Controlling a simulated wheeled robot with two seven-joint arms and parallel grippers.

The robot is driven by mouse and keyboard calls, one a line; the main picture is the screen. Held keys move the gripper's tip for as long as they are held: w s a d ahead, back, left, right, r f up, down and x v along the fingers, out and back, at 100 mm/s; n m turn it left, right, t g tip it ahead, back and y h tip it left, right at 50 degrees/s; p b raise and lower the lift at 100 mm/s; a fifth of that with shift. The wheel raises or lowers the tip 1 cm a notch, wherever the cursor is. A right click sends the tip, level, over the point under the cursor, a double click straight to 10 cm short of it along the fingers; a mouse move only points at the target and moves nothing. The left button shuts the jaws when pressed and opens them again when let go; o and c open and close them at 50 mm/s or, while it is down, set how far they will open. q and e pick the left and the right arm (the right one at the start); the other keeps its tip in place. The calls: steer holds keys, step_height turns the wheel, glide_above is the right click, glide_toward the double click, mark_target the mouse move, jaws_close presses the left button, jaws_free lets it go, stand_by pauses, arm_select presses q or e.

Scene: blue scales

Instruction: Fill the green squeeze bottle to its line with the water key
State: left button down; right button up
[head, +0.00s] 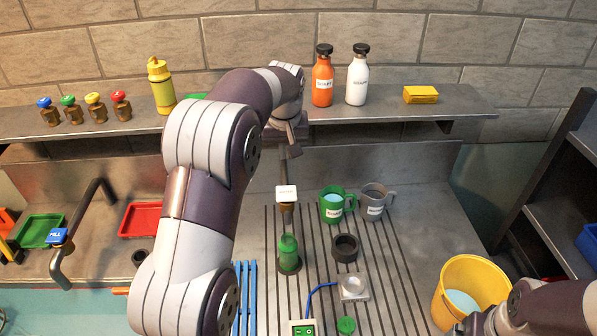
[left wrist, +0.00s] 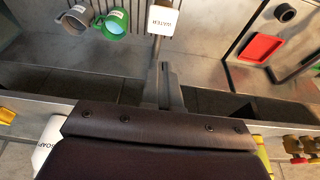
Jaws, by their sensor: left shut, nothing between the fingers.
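The green squeeze bottle (head: 289,256) stands upright on the ribbed drain board, in a dark round base. Just behind and above it is the water key (head: 286,193), a white labelled block on a dark spout; the white block also shows at the top of the left wrist view (left wrist: 163,20). My left gripper (head: 291,150) is shut and empty, behind and above the water key and apart from it; its shut fingers also show in the left wrist view (left wrist: 165,80). The bottle's fill line is too small to make out.
A green mug (head: 333,208) and grey mug (head: 374,206) stand right of the key. A black ring (head: 344,248), a small scale (head: 353,288) and a green cap (head: 346,326) are nearby. A yellow bucket (head: 445,305) stands at right. Bottles line the back shelf (head: 400,117).

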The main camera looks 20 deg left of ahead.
arm_select(q)
steer(key=shift+s, duration=0.5)
steer(key=b, duration=0.2)
glide_toward(285, 192)
steer(key=p+x, duration=0.1)
steer(key=x, duration=0.1)
steer(key=p+x, duration=0.1)
steer(key=x, duration=0.2)
steer(key=shift+w+a+p, duration=0.1)
steer(key=shift+w+p, duration=0.15)
steer(key=shift+p, duration=0.1)
steer(key=shift+f, duration=0.75)
